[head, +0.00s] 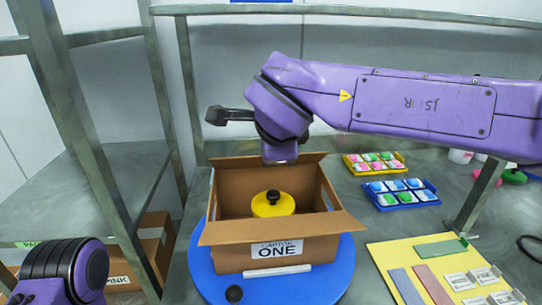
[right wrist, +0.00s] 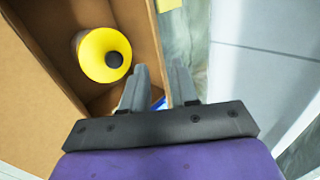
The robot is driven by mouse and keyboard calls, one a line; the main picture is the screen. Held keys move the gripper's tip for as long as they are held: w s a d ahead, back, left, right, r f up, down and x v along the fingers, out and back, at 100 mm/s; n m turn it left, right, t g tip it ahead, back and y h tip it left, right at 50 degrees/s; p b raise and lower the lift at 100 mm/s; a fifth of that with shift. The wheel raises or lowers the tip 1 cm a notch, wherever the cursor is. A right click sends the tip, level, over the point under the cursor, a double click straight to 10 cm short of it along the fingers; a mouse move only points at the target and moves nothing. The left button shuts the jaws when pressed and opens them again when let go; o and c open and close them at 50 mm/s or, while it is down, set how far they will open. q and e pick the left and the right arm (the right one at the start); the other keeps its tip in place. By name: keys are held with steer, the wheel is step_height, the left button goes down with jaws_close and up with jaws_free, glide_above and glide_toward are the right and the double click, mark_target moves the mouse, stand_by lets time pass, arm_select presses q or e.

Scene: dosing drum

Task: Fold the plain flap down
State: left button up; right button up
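An open cardboard carton (head: 232,254), labelled CARTON ONE, stands on a blue round turntable (head: 335,270). Its front flap (head: 283,229) leans outward, and a back flap (head: 232,161) shows at the far rim. I cannot tell which flap is the plain one. A yellow drum (head: 264,208) with a black knob sits inside the carton and also shows in the right wrist view (right wrist: 92,62). My right arm reaches above the carton's far side. In the right wrist view my right gripper (right wrist: 158,85) has its fingers apart, close by a carton wall (right wrist: 138,32). My left gripper is out of frame.
A yellow tray (head: 349,163), a blue tray (head: 382,203) and a yellow mat (head: 395,258) lie to the right. A shelf frame (head: 100,185) stands left, with another carton (head: 150,235).

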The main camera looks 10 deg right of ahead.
steer(key=shift+v, duration=1.95)
steer(key=shift+c, duration=0.3)
